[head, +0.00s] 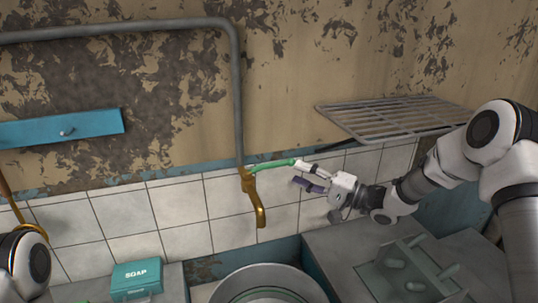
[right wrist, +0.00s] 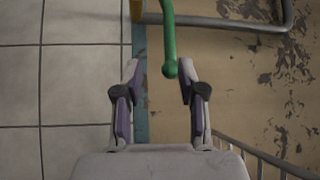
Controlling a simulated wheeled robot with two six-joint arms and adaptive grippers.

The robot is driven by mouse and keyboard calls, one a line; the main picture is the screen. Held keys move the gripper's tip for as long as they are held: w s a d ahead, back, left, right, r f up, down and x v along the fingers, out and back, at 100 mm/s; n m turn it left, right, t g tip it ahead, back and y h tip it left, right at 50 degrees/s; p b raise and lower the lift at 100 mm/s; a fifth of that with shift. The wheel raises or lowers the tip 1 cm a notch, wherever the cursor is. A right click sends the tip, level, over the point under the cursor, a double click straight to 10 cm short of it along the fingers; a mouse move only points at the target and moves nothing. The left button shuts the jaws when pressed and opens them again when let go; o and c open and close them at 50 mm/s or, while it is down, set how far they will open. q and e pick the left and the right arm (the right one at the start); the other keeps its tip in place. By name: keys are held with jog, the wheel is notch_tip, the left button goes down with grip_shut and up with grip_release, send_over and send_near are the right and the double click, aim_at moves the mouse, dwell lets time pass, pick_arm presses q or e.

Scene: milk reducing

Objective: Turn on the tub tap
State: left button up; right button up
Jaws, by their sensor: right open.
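The tap (head: 254,200) is a brass spout on a grey pipe against the tiled wall, pointing down over the tub (head: 225,285). Its green handle (head: 272,164) sticks out to the right. My right gripper (head: 302,173) is open at the free end of this handle. In the right wrist view, the rounded tip of the green handle (right wrist: 169,68) lies between the spread fingertips of my right gripper (right wrist: 160,75), closer to the right one. I cannot tell whether they touch. My left gripper is out of view; only part of my left arm shows at the lower left.
A wire rack (head: 395,117) juts from the wall above my right arm. A grey counter with a ribbed teal fixture (head: 412,270) lies right of the tub. A teal soap box (head: 137,277) stands left of it. A blue shelf (head: 60,129) hangs at upper left.

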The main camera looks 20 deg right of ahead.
aim_at(280, 165)
jog(key=a, duration=0.1)
jog(key=a+r+b, duration=0.1)
jog(key=a+b, duration=0.1)
jog(key=shift+w+a+r, duration=0.25)
jog(key=shift+w, duration=0.05)
jog(key=x, duration=0.2)
jog(key=b+x, duration=0.1)
jog(key=x, duration=0.1)
jog(key=shift+w+d+f, duration=0.2)
jog(key=shift+w, duration=0.3)
jog(key=shift+s+r, duration=0.25)
jog(key=shift+s, duration=0.1)
jog(key=shift+c, duration=0.2)
jog(key=shift+s, duration=0.1)
jog(key=c, duration=0.6)
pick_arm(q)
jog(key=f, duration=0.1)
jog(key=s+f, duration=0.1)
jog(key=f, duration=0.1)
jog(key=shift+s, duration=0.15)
pick_arm(e)
jog(key=shift+d, duration=0.1)
grip_shut()
